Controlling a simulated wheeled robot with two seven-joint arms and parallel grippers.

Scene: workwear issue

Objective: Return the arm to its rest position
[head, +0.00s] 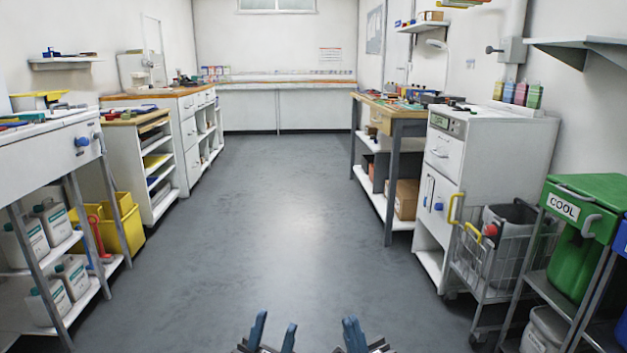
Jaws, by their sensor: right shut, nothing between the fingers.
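My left gripper (274,322) shows at the bottom edge of the head view, left of the middle. Its two blue fingers stand apart with nothing between them, so it is open. My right gripper (352,323) is just to its right at the same edge. Its blue fingers are together and it is shut and empty. Both grippers are low in front of me over the grey floor, close side by side, touching no object. The rest of both arms is out of view.
A clear grey floor aisle (255,220) runs to the back counter (250,105). White shelving with jugs (70,275) and a yellow bin (125,225) lines the left. A white cabinet (490,150), wire cart (485,262) and green-lidded bin (590,190) marked COOL stand right.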

